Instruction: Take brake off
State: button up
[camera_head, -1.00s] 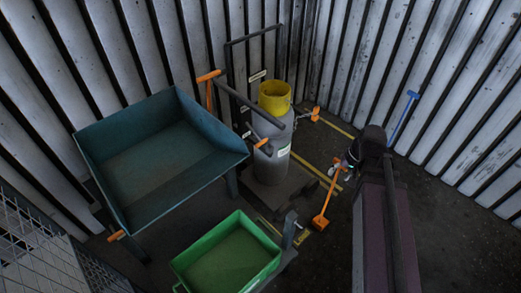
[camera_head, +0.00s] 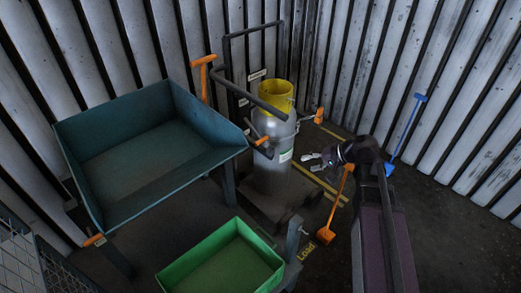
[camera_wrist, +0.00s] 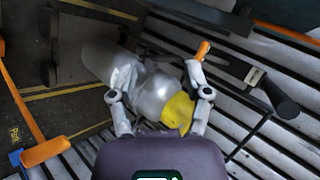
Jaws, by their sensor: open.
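No part is clearly marked as the brake; several orange handles show. An orange T-handle (camera_head: 203,75) stands behind the teal hopper, and a short orange handle (camera_head: 262,140) sits in front of the cylinder. An orange knob (camera_head: 319,115) is at the cylinder's right. A long orange lever (camera_head: 327,235) slants to the floor. My gripper (camera_head: 307,160) is open and empty, right of the grey cylinder (camera_head: 272,160) with a yellow collar (camera_head: 276,95). In the wrist view my gripper (camera_wrist: 161,97) faces the cylinder, with an orange handle (camera_wrist: 202,50) near its right finger.
The teal hopper (camera_head: 75,150) and green tray (camera_head: 175,275) fill the left and front. A dark bent pipe (camera_head: 240,88) passes beside the cylinder. A blue lever (camera_head: 405,125) leans by the right wall. Floor is free at the lower right.

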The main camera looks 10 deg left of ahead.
aim_at(261, 139)
jog(key=w+a+f+m+t+y+b, duration=0.1)
jog(key=w+a+f+y+b, duration=0.4)
jog(key=b, duration=1.1)
jog(key=w+a+t+y, duration=0.1)
jog(key=w+y, duration=0.2)
jog(key=shift+w+m+b, duration=0.35)
jog(key=shift+m+b, duration=0.05)
jog(key=shift+a, duration=0.25)
jog(key=w+a, duration=0.1)
jog(key=a, duration=0.7)
jog(key=w+a+r+p, duration=0.1)
jog(key=a, duration=0.4)
jog(key=shift+w+a, duration=0.1)
jog(key=shift+w, duration=0.25)
grip_shut()
